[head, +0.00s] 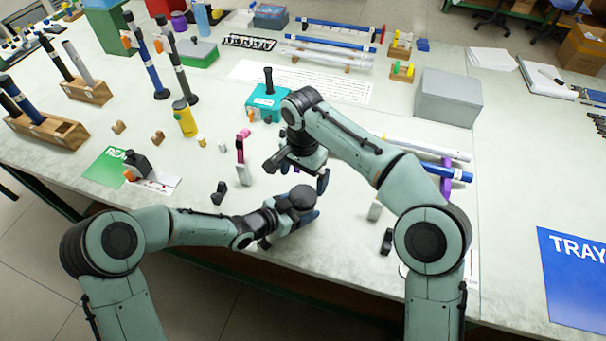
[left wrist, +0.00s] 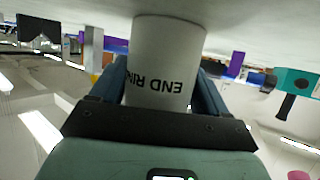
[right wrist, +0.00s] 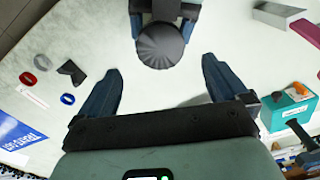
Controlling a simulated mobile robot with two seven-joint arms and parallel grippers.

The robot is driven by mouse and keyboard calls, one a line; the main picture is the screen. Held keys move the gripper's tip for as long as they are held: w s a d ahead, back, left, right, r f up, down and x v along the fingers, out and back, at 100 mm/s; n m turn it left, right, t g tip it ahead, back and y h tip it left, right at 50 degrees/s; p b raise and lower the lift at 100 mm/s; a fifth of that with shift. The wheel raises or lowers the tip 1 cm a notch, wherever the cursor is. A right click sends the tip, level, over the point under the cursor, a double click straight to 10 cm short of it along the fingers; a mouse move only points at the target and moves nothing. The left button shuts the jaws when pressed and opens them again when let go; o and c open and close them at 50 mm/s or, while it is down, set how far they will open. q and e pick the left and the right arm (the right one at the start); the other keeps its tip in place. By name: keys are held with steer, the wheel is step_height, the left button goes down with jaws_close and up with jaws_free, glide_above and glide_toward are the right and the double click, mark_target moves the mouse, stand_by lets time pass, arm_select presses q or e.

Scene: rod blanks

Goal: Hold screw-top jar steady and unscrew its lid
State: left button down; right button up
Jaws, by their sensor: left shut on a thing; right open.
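The screw-top jar stands upright near the front edge of the table. Its dark ribbed lid (head: 301,197) is on top; the right wrist view also shows the lid (right wrist: 160,47). The white jar body (left wrist: 167,55), with black lettering starting "END RIN", fills the middle of the left wrist view. My left gripper (left wrist: 162,88) is shut on the jar body, one finger on each side. My right gripper (right wrist: 161,68) is open and empty, its fingers spread wide. It hangs above and slightly behind the jar in the head view (head: 297,174), apart from the lid.
A teal box (head: 262,103) stands behind the right gripper. A yellow bottle (head: 184,118), a black clip-like block (head: 219,192) and a pink-topped piece (head: 241,150) are to the left. A grey box (head: 448,97) and a blue tray mat (head: 575,270) are to the right.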

mark_target(303, 195)
steer(key=shift+r+m, duration=0.15)
steer(key=shift+m, duration=0.25)
steer(key=shift+f, duration=0.2)
step_height(303, 195, down, 8)
steer(key=shift+r, duration=0.25)
steer(key=c, duration=1)
steer(key=n, duration=0.6)
steer(key=shift+n, duration=0.3)
steer(key=shift+c, duration=0.3)
